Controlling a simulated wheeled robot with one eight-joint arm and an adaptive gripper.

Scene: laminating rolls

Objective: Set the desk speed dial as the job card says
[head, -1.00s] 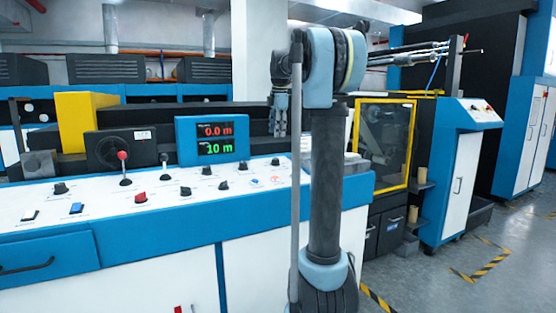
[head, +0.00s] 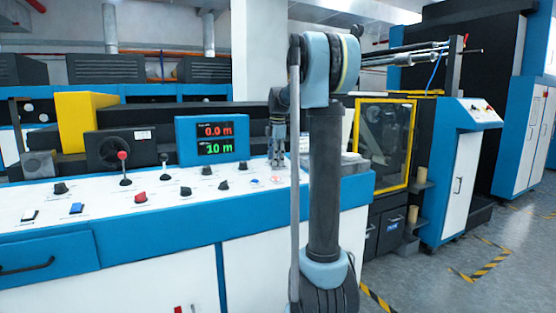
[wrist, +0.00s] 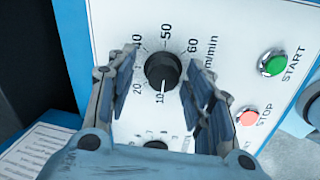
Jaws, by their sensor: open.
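The speed dial (wrist: 162,70) is a black round knob on a white panel in the wrist view. Its printed scale shows 10 to 60 m/min, and its white pointer line points down toward the 10. My gripper (wrist: 160,78) is open, with one finger to each side of the dial; I cannot tell whether either touches it. In the head view my gripper (head: 277,160) points down over the right part of the desk (head: 180,225). I cannot single out the dial there. No job card can be read in these frames.
A green START button (wrist: 273,63) and a red STOP button (wrist: 249,117) lie right of the dial. Another black knob (wrist: 156,145) is below it. A printed sheet (wrist: 40,150) is at lower left, its text unreadable. The display (head: 212,138) reads 0.0 m and 10 m.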

